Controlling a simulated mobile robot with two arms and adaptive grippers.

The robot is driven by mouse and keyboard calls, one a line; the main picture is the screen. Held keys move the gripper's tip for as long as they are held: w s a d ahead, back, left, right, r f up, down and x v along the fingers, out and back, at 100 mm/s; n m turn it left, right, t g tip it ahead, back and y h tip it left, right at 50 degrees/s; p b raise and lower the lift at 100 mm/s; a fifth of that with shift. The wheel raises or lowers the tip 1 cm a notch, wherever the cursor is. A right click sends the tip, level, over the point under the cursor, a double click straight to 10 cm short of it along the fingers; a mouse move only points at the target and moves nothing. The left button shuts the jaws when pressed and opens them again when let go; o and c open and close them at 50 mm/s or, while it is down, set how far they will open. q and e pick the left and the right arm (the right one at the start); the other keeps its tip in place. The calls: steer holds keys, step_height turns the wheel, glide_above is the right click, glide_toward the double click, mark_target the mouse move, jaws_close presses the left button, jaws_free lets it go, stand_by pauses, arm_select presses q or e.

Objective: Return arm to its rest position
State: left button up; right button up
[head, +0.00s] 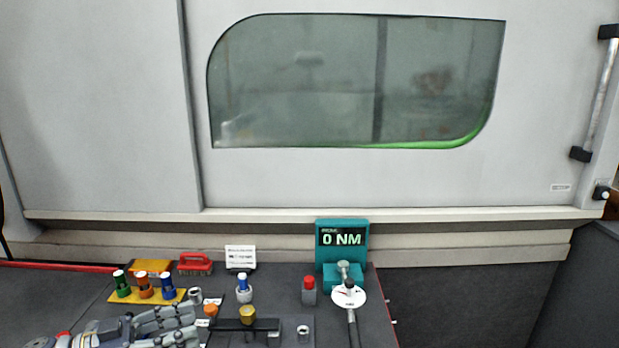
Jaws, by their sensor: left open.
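My left gripper (196,323) is low in the head view, over the left part of the dark bench (38,293). Its arm comes in from the bottom left, and its grey fingers point right. The fingers are apart, with nothing visible between them. A black fixture bar with a brass-coloured round piece (247,314) is just right of the fingertips. I cannot tell whether the fingers touch the bar. My right gripper is not in view.
A yellow rack (147,296) holds green, orange and blue pieces behind my gripper. A blue-topped piece (243,288), a red-capped grey block (309,290) and a teal torque tester (342,254) reading 0 NM stand to the right. A windowed wall (110,110) rises behind.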

arm_select(q)
steer(key=w+d+f+n+t+y, duration=0.2)
steer(key=d+f+n+t+y, duration=0.25)
steer(key=d+t, duration=0.2)
step_height(320, 180, down, 7)
steer(key=s+n+y, duration=0.3)
steer(key=n+y, duration=0.2)
steer(key=y, duration=0.2)
steer(key=s+a+f+n+g+y, duration=0.15)
steer(key=s+f+g, duration=0.25)
steer(key=s, duration=0.5)
steer(key=s+f+m+g+y, duration=0.1)
steer(key=s+f+g+y, duration=0.2)
steer(key=s, duration=0.6)
steer(key=s+a+f+n+g, duration=0.1)
steer(key=s+f+g, duration=0.3)
steer(key=s, duration=0.6)
step_height(320, 180, down, 24)
steer(key=p, duration=0.2)
steer(key=s+a+f+g, duration=0.2)
steer(key=s+a+f, duration=0.1)
steer(key=s+f, duration=1.3)
steer(key=shift+s+a+p, duration=0.2)
steer(key=shift+s+p, duration=0.25)
steer(key=shift+s, duration=0.35)
